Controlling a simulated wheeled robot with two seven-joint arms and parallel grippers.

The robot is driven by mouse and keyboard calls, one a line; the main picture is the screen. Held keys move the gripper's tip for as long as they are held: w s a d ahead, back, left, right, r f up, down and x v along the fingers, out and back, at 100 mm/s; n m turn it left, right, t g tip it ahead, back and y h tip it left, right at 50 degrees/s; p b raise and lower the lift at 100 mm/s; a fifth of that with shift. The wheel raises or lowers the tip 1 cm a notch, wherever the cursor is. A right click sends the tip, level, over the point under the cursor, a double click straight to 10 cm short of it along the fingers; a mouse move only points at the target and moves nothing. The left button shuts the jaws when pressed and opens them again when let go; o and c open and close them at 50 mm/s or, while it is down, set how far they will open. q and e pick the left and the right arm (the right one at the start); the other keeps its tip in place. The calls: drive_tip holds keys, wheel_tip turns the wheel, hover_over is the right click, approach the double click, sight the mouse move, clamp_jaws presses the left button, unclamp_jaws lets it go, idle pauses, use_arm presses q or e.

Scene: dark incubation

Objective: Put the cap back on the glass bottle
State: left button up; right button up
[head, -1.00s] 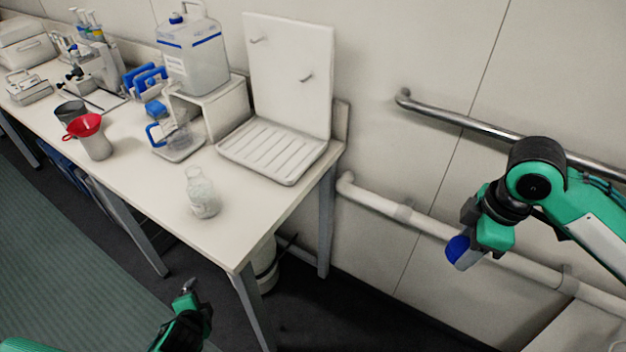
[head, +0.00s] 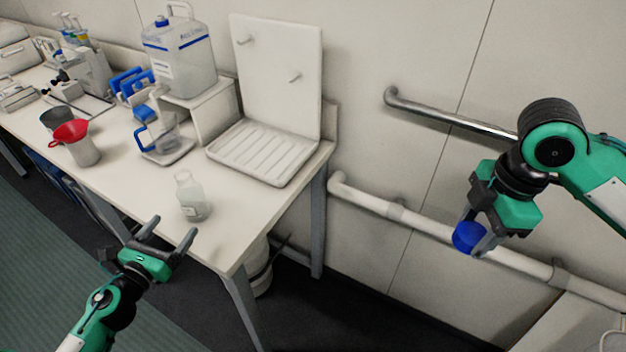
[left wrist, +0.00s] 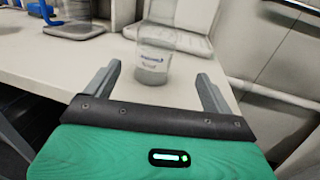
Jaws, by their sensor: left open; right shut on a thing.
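The clear glass bottle (head: 191,199) stands upright and uncapped near the right front part of the bench. It also shows in the left wrist view (left wrist: 153,62), beyond and between my open fingers, with a label on its side. My left gripper (head: 168,236) is open and empty at the bench's front edge, just short of the bottle. My right gripper (head: 481,232) is shut on the blue cap (head: 467,237) and holds it in the air to the right of the bench, in front of the wall rail.
A white drying rack (head: 265,150) stands behind the bottle. A red funnel (head: 70,132) in a beaker, a blue-handled jug (head: 160,140) and a large carboy (head: 180,60) on a stand are further left and back. The bench (head: 245,222) is clear right of the bottle.

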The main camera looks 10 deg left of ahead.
sight(187, 209)
idle(0.3)
use_arm(q)
drive_tip(key=w+p, duration=0.1)
drive_tip(key=w, duration=0.1)
drive_tip(key=w+d+p, duration=0.1)
drive_tip(key=w, duration=0.2)
drive_tip(key=shift+w, duration=0.35)
use_arm(e)
wheel_tip(187, 209, up, 2)
drive_tip(key=shift+r, duration=0.2)
use_arm(q)
drive_tip(key=shift+w+d+p, duration=0.15)
drive_tip(key=shift+w+p, duration=0.15)
drive_tip(key=shift+w, duration=0.2)
use_arm(e)
drive_tip(key=shift+r, duration=0.1)
use_arm(q)
drive_tip(key=w+p, duration=0.2)
drive_tip(key=w, duration=0.2)
drive_tip(key=shift+w+f, duration=0.15)
drive_tip(key=shift+w, duration=0.05)
use_arm(e)
drive_tip(key=shift+r, duration=0.95)
use_arm(q)
drive_tip(key=shift+w+d+f, duration=0.15)
drive_tip(key=shift+w, duration=0.3)
use_arm(e)
drive_tip(key=shift+r, duration=0.1)
use_arm(q)
drive_tip(key=c, duration=1.4)
